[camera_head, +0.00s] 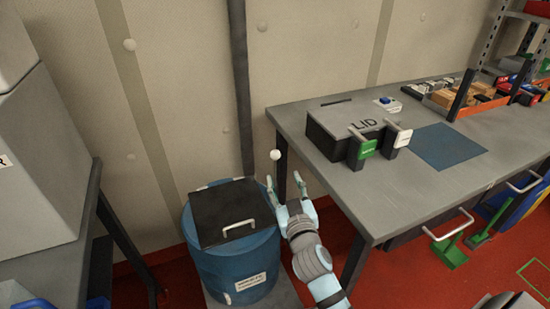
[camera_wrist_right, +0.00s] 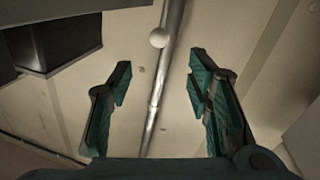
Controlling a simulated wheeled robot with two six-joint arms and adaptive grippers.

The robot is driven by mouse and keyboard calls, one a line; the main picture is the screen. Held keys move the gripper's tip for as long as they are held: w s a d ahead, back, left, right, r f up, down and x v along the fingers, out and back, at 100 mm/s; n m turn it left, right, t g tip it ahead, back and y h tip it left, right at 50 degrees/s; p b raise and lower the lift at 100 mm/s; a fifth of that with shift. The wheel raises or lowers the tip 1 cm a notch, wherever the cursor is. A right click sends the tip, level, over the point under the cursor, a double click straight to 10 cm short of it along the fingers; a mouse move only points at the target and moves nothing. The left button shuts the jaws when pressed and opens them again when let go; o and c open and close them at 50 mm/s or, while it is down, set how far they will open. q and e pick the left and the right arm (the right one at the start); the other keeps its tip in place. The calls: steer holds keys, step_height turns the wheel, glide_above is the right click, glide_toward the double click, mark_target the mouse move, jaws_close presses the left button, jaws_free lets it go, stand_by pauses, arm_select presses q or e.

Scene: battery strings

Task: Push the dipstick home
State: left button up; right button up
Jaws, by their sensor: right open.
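No full dipstick can be made out. A pale round ball (camera_head: 276,154), possibly its knob, shows just above my right gripper's fingertips; I cannot see a rod below it. The ball also shows in the wrist view (camera_wrist_right: 158,37), beyond the fingertips and beside the grey pipe. My right gripper (camera_head: 284,184) is open, with nothing between its fingers in the wrist view (camera_wrist_right: 158,80). It is beside the blue drum (camera_head: 228,270), at the drum's right edge. My left gripper is not in view.
The drum has a black lid (camera_head: 212,205) with a pale handle. A vertical grey pipe (camera_head: 241,90) runs along the wall behind it. A grey workbench (camera_head: 400,200) stands to the right, carrying a box marked LID (camera_head: 340,118). A dark stand (camera_head: 60,255) is at left.

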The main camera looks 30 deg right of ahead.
mark_target(276, 158)
steer(key=b+x, duration=0.2)
steer(key=x, duration=1)
steer(key=shift+w+d+f, duration=0.1)
steer(key=shift+f, duration=0.05)
steer(key=shift+w+d, duration=0.1)
steer(key=shift+w, duration=0.2)
jaws_close()
